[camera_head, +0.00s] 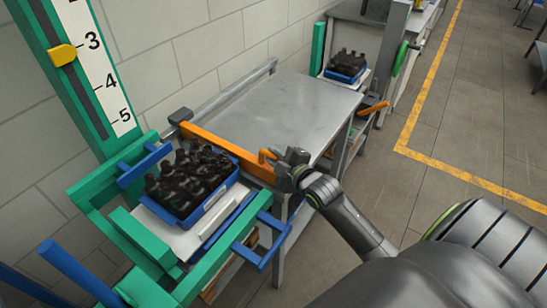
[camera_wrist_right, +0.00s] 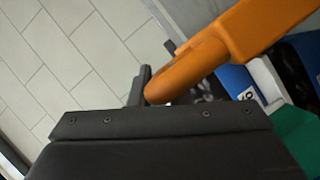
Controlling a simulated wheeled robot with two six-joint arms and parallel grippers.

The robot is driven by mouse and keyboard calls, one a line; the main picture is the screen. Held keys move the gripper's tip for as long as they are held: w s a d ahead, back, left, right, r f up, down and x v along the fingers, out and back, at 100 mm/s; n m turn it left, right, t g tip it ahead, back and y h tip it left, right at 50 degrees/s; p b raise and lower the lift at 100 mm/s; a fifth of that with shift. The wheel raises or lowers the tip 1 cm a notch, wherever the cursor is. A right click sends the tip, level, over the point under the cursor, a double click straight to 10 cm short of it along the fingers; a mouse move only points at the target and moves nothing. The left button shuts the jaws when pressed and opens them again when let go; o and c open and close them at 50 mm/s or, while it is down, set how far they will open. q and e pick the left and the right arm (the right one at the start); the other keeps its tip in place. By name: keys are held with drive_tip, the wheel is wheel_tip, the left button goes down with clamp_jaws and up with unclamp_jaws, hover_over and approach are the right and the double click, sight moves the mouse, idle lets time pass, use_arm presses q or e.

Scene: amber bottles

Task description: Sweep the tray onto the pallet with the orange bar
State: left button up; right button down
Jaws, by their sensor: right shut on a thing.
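The orange bar (camera_head: 222,148) lies along the far right side of a blue tray (camera_head: 217,198) filled with dark amber bottles (camera_head: 188,178). The tray rests on a white slab (camera_head: 172,237) inside a green frame; I cannot tell whether this slab is the pallet. My right gripper (camera_head: 278,158) is shut on the bar's hooked handle at its near end. In the right wrist view the orange bar (camera_wrist_right: 240,45) runs to the upper right, its rounded end by a dark finger (camera_wrist_right: 140,85). The handle partly hides the grip. My left gripper is out of view.
A bare grey metal table (camera_head: 285,108) stands beyond the bar. A second blue tray with dark bottles (camera_head: 346,70) is at the back. The green frame (camera_head: 130,228) has blue arms around the near tray. A wall borders the left; open floor (camera_head: 460,150) lies right.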

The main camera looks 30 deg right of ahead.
drive_tip(key=shift+d+f, duration=0.1)
drive_tip(key=c, duration=1.4)
unclamp_jaws()
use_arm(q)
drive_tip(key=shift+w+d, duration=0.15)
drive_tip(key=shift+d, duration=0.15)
use_arm(e)
drive_tip(key=shift+o, duration=0.2)
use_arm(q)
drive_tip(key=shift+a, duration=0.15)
use_arm(e)
drive_tip(key=shift+s, duration=0.25)
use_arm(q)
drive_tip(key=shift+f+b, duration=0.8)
use_arm(e)
drive_tip(key=v, duration=1.6)
drive_tip(key=shift+s+r, duration=0.25)
drive_tip(key=shift+s, duration=0.15)
